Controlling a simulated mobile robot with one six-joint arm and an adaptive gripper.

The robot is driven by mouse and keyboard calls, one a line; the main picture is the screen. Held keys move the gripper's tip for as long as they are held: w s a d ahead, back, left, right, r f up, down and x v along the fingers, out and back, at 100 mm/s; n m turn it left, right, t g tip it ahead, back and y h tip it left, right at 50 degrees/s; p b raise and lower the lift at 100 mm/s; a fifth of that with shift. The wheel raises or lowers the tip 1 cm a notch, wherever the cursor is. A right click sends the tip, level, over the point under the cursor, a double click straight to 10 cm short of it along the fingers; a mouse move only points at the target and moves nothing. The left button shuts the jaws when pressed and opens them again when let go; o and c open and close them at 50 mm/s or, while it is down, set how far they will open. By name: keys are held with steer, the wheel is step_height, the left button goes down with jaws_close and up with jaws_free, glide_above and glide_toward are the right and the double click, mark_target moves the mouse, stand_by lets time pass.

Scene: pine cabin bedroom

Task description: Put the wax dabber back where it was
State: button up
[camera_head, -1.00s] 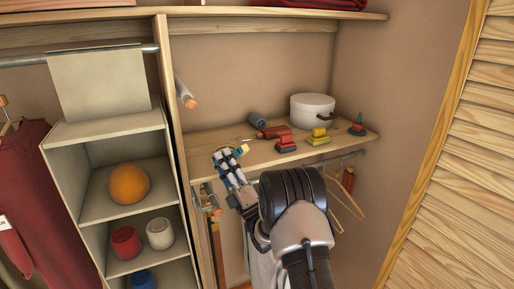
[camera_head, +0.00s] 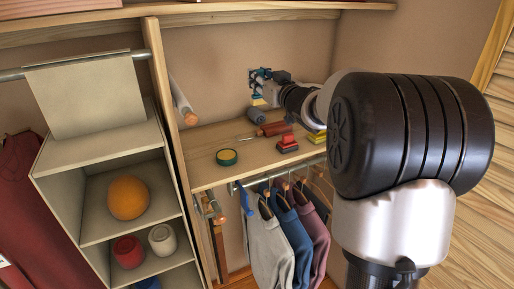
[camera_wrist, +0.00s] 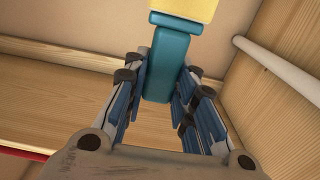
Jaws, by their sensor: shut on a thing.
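My gripper (camera_head: 262,80) is above the back of the wooden shelf (camera_head: 205,143), near the rear wall. It is shut on the wax dabber (camera_wrist: 160,65), a narrow teal block with a pale yellow end. In the wrist view the teal part sits between the blue-padded fingers (camera_wrist: 157,92) and the yellow end points away from them. In the head view only a small yellow part of it (camera_head: 257,101) shows below the fingers, apart from the shelf as far as I can see.
Clothes (camera_head: 268,245) hang below. The shelf's left front is mostly clear.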

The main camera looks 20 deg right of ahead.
steer(key=f+b, duration=0.2)
steer(key=f, duration=0.7)
steer(key=f+b, duration=0.2)
steer(key=f, duration=0.8)
steer(key=shift+s+d+f, duration=0.1)
steer(key=shift+d+f, duration=0.1)
steer(key=shift+f, duration=0.1)
steer(key=shift+f, duration=0.15)
steer(key=o, duration=0.8)
steer(key=shift+o, duration=1.3)
